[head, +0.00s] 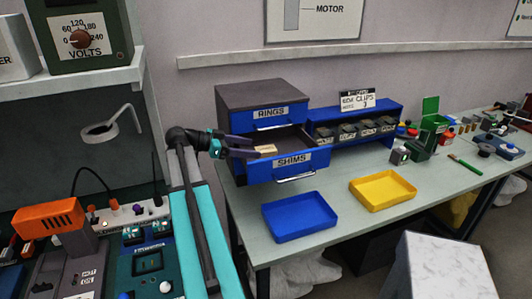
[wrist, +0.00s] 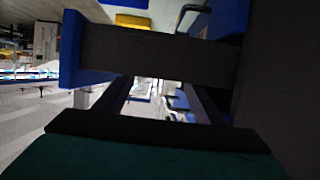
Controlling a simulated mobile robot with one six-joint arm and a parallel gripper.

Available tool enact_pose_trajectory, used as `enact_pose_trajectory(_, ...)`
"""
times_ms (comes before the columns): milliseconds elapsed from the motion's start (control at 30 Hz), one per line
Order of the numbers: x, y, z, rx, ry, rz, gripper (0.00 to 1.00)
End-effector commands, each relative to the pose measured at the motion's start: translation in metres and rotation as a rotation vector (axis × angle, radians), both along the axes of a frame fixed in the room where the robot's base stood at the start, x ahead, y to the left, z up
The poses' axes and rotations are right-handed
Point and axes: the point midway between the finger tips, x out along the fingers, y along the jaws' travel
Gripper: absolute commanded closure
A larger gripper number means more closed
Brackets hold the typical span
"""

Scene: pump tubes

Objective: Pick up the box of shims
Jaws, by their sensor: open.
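The small tan box of shims (head: 266,149) shows in the head view at the open drawer labelled SHIMS (head: 290,165), the lower drawer of a blue and dark grey cabinet. My gripper (head: 251,148) reaches in from the left over the drawer, its dark fingers apart and their tips close to the box. I cannot tell whether they touch it or how high they are above it. The wrist view is dark; close dark surfaces and a blue edge (wrist: 71,48) fill much of it, and I cannot make out the box there.
The upper drawer labelled RINGS (head: 271,114) is shut. A blue tray (head: 299,232) and a yellow tray (head: 382,203) stand on the bench in front. A blue rack with small bins (head: 349,132) stands right of the cabinet. Bare bench surface lies between the trays (head: 340,205).

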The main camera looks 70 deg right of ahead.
Motion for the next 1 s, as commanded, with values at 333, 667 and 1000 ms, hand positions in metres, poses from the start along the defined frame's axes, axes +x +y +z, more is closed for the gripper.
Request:
enact_pose_trajectory(333,-0.001,-0.001,0.0,0.0,0.0,0.0,0.37)
enact_pose_trajectory(667,-0.015,-0.011,-0.003,0.002,0.001,-0.002,0.37)
enact_pose_trajectory(1000,-0.037,-0.03,-0.015,0.001,0.0,-0.002,0.37)
